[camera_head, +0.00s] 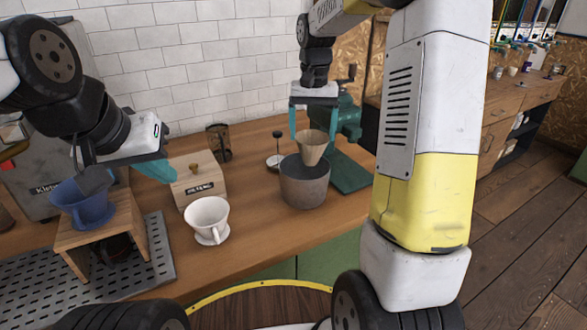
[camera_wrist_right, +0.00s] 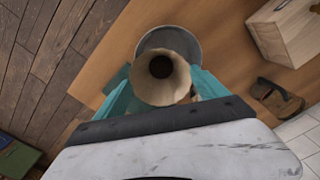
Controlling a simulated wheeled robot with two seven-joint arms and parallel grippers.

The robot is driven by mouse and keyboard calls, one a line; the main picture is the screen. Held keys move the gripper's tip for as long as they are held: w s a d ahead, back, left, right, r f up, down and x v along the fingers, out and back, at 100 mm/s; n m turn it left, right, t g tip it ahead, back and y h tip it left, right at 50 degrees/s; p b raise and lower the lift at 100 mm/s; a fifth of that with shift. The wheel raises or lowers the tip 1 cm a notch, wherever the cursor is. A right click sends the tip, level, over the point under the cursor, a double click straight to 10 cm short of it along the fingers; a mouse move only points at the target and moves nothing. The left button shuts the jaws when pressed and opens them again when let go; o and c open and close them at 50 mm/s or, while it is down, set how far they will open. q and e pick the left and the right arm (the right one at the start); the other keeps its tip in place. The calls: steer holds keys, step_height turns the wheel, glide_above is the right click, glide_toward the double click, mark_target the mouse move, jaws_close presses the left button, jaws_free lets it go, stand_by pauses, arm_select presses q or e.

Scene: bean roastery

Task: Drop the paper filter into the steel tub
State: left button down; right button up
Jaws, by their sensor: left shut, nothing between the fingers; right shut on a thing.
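The tan cone-shaped paper filter (camera_head: 312,149) is held upright between the teal fingers of my right gripper (camera_head: 313,133). Its lower tip overlaps the mouth of the grey steel tub (camera_head: 304,188) in the head view; I cannot tell whether the tip is below the rim. In the right wrist view the filter (camera_wrist_right: 160,68) shows its open mouth between the fingers of my right gripper (camera_wrist_right: 163,92). It covers most of the tub, whose rim (camera_wrist_right: 168,27) shows behind it. My left gripper (camera_head: 158,171) is shut and empty, left of the wooden box.
A white dripper (camera_head: 208,219) stands front-left of the tub. A blue dripper (camera_head: 84,204) sits on a wooden stand (camera_head: 128,222) at left. A wooden box (camera_head: 198,180) stands behind the white dripper. A green grinder (camera_head: 349,118) stands behind-right of the tub.

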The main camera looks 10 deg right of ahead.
steer(key=shift+f, duration=2.3)
steer(key=o, duration=2)
step_height(320, 180, up, 8)
steer(key=f, duration=0.1)
steer(key=s+r+n+t+y, duration=0.1)
steer(key=s+r+t, duration=0.15)
steer(key=s, duration=0.35)
steer(key=s+r+n+t, duration=0.1)
steer(key=s+r, duration=0.3)
steer(key=s, duration=0.2)
steer(key=s+t, duration=0.1)
steer(key=s, duration=0.3)
steer(key=s+a+f, duration=0.1)
steer(key=s, duration=0.3)
steer(key=s+a+f+n+t+y, duration=0.1)
steer(key=s, duration=0.3)
steer(key=shift+s+a+t, duration=0.1)
steer(key=shift+a+t, duration=0.05)
steer(key=shift+t, duration=0.2)
